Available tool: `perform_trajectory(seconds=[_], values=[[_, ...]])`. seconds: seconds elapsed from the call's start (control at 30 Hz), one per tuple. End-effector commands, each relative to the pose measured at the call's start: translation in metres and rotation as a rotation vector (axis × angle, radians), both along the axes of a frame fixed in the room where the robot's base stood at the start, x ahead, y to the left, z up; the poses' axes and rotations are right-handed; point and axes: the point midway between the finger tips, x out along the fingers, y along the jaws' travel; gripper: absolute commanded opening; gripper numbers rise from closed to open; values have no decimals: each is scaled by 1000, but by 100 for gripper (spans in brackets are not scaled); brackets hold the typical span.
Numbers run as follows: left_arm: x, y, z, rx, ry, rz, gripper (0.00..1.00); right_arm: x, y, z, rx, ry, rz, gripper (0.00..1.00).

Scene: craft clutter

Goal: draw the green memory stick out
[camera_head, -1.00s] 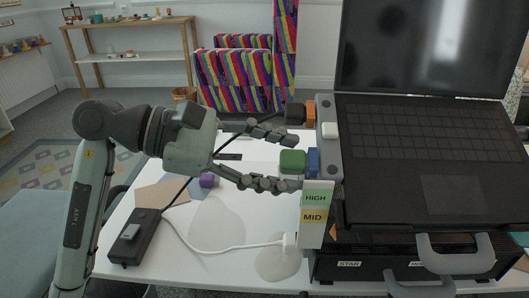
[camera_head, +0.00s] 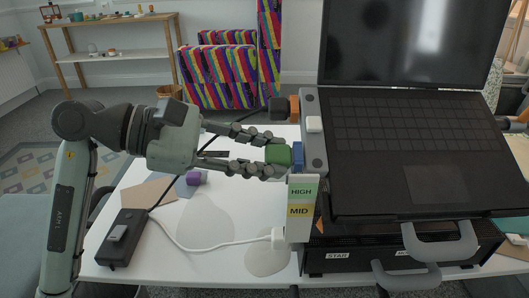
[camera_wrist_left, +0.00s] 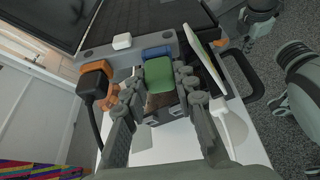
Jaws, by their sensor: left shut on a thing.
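The green memory stick (camera_head: 278,154) is a chunky block at the left side of the laptop (camera_head: 415,145). Its right end meets a blue collar (camera_head: 298,156) on that side, with no gap visible. My left gripper (camera_head: 275,155) is shut on the stick, one finger above and one below. In the left wrist view the stick (camera_wrist_left: 158,76) sits between the two fingertips, against the blue piece (camera_wrist_left: 157,52). How far it sits inside the port is hidden. My right gripper is not seen.
An orange plug with a black block (camera_head: 281,108) is just behind the stick. A HIGH/MID label card (camera_head: 300,208) stands close in front. A white cable plug (camera_head: 278,237), power strip (camera_head: 124,238) and purple cube (camera_head: 193,178) are nearby.

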Motion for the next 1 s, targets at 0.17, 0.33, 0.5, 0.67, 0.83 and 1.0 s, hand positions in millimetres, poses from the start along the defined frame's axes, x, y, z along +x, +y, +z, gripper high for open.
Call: perform_trajectory(seconds=[0.17, 0.33, 0.5, 0.67, 0.83, 1.0], values=[[0, 2, -1, 1, 0, 0, 0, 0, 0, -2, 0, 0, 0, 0], [0, 5, -1, 1, -1, 0, 0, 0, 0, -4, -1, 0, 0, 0], [0, 9, -1, 1, -1, 0, 0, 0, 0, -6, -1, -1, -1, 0], [0, 12, 0, 0, -1, 0, 0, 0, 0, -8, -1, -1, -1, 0], [0, 12, 0, 0, 0, 1, 0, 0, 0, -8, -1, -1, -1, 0], [0, 12, 0, 0, 0, 1, 0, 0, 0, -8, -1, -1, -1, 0]])
